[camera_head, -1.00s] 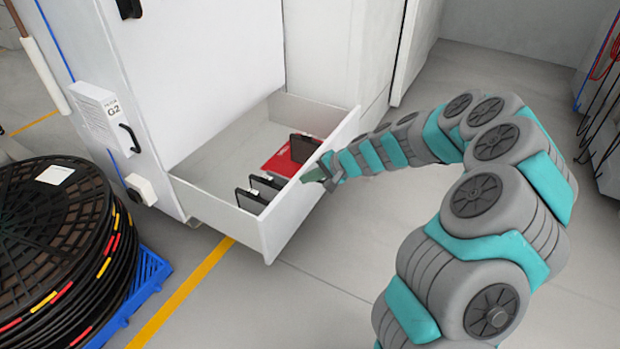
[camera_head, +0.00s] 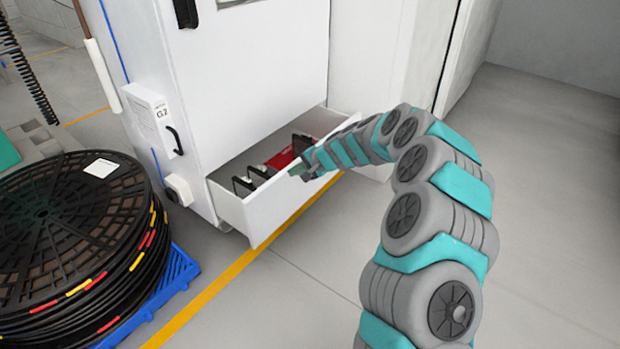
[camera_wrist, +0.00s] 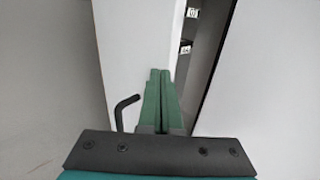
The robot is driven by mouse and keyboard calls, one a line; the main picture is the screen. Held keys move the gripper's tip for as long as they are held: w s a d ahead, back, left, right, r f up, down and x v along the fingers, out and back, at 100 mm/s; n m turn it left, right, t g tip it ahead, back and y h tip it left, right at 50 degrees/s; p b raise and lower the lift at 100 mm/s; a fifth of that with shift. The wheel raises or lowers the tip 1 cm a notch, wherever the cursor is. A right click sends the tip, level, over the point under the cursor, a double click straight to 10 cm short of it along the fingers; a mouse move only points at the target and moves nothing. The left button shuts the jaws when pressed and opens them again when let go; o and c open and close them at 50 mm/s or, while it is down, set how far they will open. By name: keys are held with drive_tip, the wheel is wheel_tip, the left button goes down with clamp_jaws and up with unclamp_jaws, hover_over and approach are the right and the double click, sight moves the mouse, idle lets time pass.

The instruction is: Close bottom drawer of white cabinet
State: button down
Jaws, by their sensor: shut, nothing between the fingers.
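The white cabinet (camera_head: 240,80) stands upright at the middle left of the head view. Its bottom drawer (camera_head: 262,218) is partly open and juts toward the lower right. Dark upright items (camera_head: 250,182) and a red item (camera_head: 285,158) lie inside it. My gripper (camera_head: 298,172) is at the drawer's front panel, near its top edge, with nothing held. In the wrist view, the shut green fingers (camera_wrist: 158,88) point at the white drawer front (camera_wrist: 140,45), and the dark drawer inside shows to the right. I cannot tell whether the fingertips touch the panel.
A stack of black reels (camera_head: 75,235) rests on a blue pallet (camera_head: 165,290) at the left. A yellow line (camera_head: 225,275) crosses the floor. The floor at right is clear.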

drive_tip(key=w+a, duration=0.2)
drive_tip(key=a, duration=0.1)
drive_tip(key=w+a+p, duration=0.1)
drive_tip(key=w+a, duration=0.2)
drive_tip(key=a, duration=0.1)
drive_tip(key=w+a, duration=0.3)
drive_tip(key=a, duration=0.1)
drive_tip(key=shift+a, duration=0.1)
